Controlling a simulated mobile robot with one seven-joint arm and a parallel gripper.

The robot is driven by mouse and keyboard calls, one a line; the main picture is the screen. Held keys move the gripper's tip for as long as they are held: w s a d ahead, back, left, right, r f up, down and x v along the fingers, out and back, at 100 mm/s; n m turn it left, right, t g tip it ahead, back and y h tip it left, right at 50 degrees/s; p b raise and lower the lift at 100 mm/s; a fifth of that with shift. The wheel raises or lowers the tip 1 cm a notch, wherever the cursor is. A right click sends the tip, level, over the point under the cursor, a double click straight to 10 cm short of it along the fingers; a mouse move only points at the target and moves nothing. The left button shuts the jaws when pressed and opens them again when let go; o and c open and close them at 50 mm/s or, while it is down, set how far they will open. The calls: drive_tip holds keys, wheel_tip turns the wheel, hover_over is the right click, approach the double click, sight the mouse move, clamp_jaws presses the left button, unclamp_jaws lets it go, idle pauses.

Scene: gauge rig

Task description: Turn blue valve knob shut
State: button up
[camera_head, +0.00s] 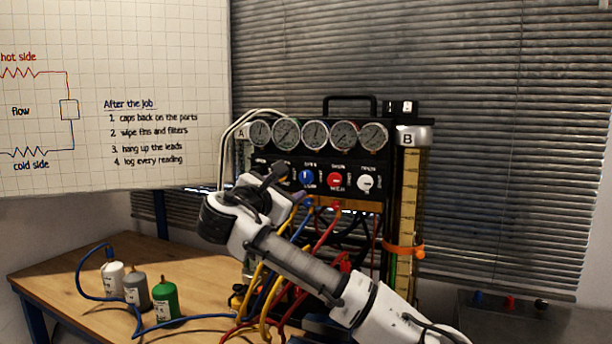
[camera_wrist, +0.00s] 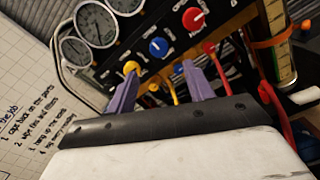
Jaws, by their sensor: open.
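The blue valve knob (camera_head: 306,177) is on the black gauge panel, left of the red knob (camera_head: 335,179). The blue knob also shows in the wrist view (camera_wrist: 158,46), just beyond and between my purple fingertips. My gripper (camera_wrist: 160,73) is open and empty in front of the panel. Its left fingertip is close to a yellow knob (camera_wrist: 131,67). Its right fingertip is below the red knob. I cannot tell the gap between the fingertips and the panel. In the head view my arm hides the panel's lower left part.
Several round gauges (camera_head: 315,134) sit above the knobs, and a white knob (camera_head: 366,183) is at the right. Coloured hoses (camera_head: 327,232) hang below the panel near my arm. Several bottles (camera_head: 137,292) stand on the wooden table (camera_head: 60,275). A yellow scale column (camera_head: 409,205) stands right of the panel.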

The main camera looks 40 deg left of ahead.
sight(304, 178)
drive_tip(key=p+x, duration=0.3)
drive_tip(key=x, duration=0.7)
drive_tip(key=shift+w+a, duration=0.2)
drive_tip(key=c, duration=1)
drive_tip(key=shift+o, duration=0.2)
